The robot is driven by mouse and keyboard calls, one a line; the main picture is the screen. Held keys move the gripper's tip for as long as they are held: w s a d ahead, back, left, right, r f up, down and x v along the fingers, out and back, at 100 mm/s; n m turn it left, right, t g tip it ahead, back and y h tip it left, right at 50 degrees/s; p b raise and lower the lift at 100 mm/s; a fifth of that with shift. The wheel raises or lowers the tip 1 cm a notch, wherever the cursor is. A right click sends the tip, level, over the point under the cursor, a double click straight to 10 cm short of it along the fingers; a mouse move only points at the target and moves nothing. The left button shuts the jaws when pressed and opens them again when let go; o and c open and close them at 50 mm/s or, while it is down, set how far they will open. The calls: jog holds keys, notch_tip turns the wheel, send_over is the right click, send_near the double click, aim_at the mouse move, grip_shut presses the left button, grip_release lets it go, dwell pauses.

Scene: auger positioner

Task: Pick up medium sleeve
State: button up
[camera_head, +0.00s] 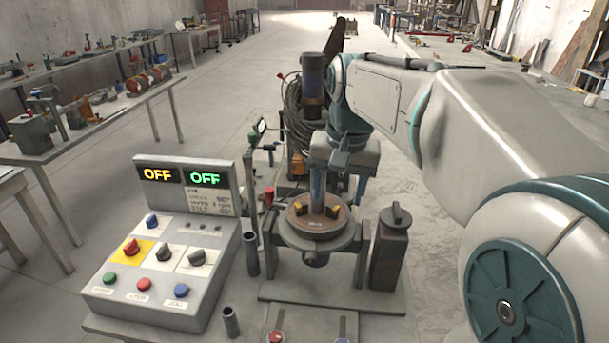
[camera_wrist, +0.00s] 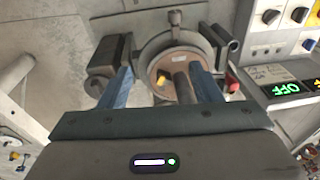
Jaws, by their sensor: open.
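A dark grey tube (camera_head: 251,253) stands upright at the left of the round fixture, and a shorter hollow tube (camera_head: 231,321) stands nearer the front. A grey cylinder (camera_wrist: 182,84) rises from the round brown plate (camera_head: 318,235); it lies between my fingers in the wrist view. I cannot tell which of these is the medium sleeve. My gripper (camera_wrist: 160,80) points down over the plate, its two blue fingers spread wide. No object shows clamped between them. In the head view my gripper (camera_head: 340,188) is partly hidden by my arm.
A control console (camera_head: 150,270) with knobs and two OFF displays stands left of the fixture. A dark canister (camera_head: 391,250) stands close on the right. Coiled cable (camera_head: 298,115) is behind. Red and blue buttons are at the front edge. The open floor is beyond.

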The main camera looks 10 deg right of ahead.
jog(key=w+r+m, duration=0.1)
jog(key=w+r, duration=0.1)
jog(key=w, duration=0.2)
jog(key=w+r+m+g, duration=0.1)
jog(key=w+r, duration=0.1)
jog(key=w, duration=0.2)
jog(key=w+r+m, duration=0.1)
jog(key=w+r, duration=0.1)
jog(key=w, duration=0.2)
jog(key=shift+w+a+m, duration=0.3)
jog(key=shift+w+m, duration=0.05)
jog(key=shift+m, duration=0.05)
jog(key=shift+w+a+r+g, duration=0.15)
jog(key=shift+w+g, duration=0.15)
jog(key=shift+w, duration=0.15)
notch_tip(320, 180, down, 8)
jog(key=shift+f+b, duration=0.15)
jog(key=shift+b, duration=0.3)
jog(key=shift+s+f, duration=0.2)
jog(key=shift+f, duration=2.45)
jog(key=shift+c, duration=0.4)
grip_shut()
jog(key=shift+r, duration=0.1)
